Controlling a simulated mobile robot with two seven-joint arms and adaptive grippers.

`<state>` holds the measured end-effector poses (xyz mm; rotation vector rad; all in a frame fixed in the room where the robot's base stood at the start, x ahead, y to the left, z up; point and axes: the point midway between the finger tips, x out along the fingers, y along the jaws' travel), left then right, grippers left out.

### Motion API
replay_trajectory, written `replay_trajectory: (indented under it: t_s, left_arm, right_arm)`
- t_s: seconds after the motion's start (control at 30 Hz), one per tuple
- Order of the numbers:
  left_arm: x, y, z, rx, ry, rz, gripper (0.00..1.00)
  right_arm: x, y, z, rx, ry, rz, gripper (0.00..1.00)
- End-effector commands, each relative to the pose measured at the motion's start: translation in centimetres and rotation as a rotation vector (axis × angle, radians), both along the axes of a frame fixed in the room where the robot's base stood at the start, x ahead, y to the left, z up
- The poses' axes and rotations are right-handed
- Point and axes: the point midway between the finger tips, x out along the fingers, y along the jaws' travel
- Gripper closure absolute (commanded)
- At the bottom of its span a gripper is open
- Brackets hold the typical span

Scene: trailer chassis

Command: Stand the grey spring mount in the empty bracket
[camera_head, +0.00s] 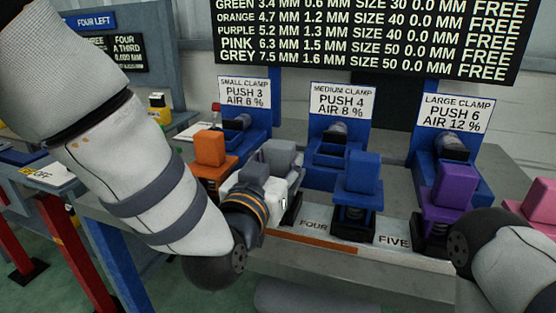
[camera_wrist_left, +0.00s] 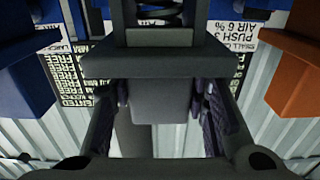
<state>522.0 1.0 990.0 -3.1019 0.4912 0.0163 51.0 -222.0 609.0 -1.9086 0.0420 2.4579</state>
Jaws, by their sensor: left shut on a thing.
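The grey spring mount (camera_head: 279,154) is in the middle of the head view, between an orange and a blue mount. My left gripper (camera_head: 284,183) comes in from the left and is shut on it. In the left wrist view, the mount's grey block (camera_wrist_left: 160,98) sits between the two dark fingers of the left gripper (camera_wrist_left: 165,118). Its wider plate and part of a dark spring show above the block. My gripper hides the mount's lower part in the head view. I cannot make out the empty bracket with certainty. My right gripper is out of view; only its arm shows at right.
The orange mount (camera_head: 210,158) is close to my left gripper. The blue mount (camera_head: 358,180), purple mount (camera_head: 455,192) and pink mount (camera_head: 540,202) stand to the right. Blue clamp stations (camera_head: 338,140) with signs line the back. A dark board (camera_head: 365,40) hangs above.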

Motion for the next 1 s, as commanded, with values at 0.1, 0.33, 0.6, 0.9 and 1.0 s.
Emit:
replay_trajectory:
  t_s: [0.1,0.33,0.6,0.9,1.0]
  left_arm:
    - [-0.1,0.0,0.5,-0.002,-0.008,-0.001,1.00]
    - [-0.1,0.0,0.2,-0.001,-0.007,-0.001,0.39]
    - [0.0,0.0,0.3,-0.002,-0.008,0.000,0.39]
    - [-4.7,1.4,0.8,0.001,-0.009,-0.002,0.39]
    - [-7.0,2.2,0.8,0.000,-0.009,-0.002,0.39]
  right_arm:
    - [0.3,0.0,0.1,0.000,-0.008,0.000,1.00]
    - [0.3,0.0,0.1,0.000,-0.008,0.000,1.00]
    - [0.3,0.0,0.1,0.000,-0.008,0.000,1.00]
    - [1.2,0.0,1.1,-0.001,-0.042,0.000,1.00]
    - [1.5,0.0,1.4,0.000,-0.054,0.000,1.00]
